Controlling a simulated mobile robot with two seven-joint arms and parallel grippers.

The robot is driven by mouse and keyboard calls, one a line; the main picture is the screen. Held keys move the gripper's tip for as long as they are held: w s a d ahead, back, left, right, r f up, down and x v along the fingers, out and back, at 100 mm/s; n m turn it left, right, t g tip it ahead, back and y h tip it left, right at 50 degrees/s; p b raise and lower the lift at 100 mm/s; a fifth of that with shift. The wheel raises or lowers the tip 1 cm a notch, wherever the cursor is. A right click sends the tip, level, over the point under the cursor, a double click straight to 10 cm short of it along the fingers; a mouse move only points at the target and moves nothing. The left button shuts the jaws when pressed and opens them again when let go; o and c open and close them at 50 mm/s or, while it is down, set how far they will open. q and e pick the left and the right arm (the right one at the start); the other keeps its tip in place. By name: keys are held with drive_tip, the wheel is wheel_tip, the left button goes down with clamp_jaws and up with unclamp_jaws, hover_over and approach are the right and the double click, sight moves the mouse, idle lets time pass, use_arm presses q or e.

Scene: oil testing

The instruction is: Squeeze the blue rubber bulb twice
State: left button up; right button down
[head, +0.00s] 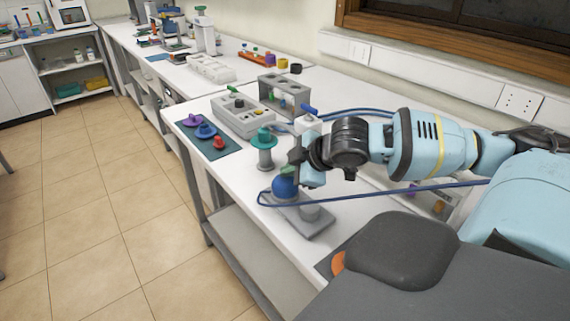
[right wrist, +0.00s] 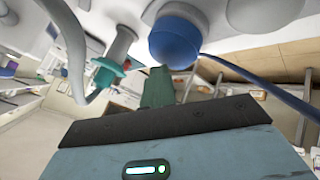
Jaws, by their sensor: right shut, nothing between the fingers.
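The blue rubber bulb (head: 284,188) sits on a grey base plate (head: 308,224) near the front edge of the white bench. It also shows in the right wrist view (right wrist: 176,44), just beyond the fingertip. My right gripper (head: 288,171) is shut and empty, with its green tip directly over the top of the bulb in the head view. It shows in the right wrist view too (right wrist: 157,88). I cannot tell whether the tip touches the bulb. Part of the bulb's top is hidden behind the gripper. My left gripper is not in view.
A blue tube (head: 400,189) loops around the bulb. A grey post with a teal cap (head: 264,140) stands just behind left. A dark mat (head: 208,138) with coloured knobs, a grey block (head: 242,115) and a grey rack (head: 284,92) stand farther back.

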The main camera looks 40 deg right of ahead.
sight(290, 179)
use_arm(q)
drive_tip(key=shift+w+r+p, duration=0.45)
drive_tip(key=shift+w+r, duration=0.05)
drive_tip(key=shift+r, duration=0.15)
use_arm(e)
drive_tip(key=shift+r, duration=1.25)
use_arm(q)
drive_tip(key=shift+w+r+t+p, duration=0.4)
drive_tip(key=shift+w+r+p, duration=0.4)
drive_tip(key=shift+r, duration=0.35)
use_arm(e)
drive_tip(key=shift+r, duration=2.5)
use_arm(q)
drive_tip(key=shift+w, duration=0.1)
use_arm(e)
drive_tip(key=shift+s, duration=0.1)
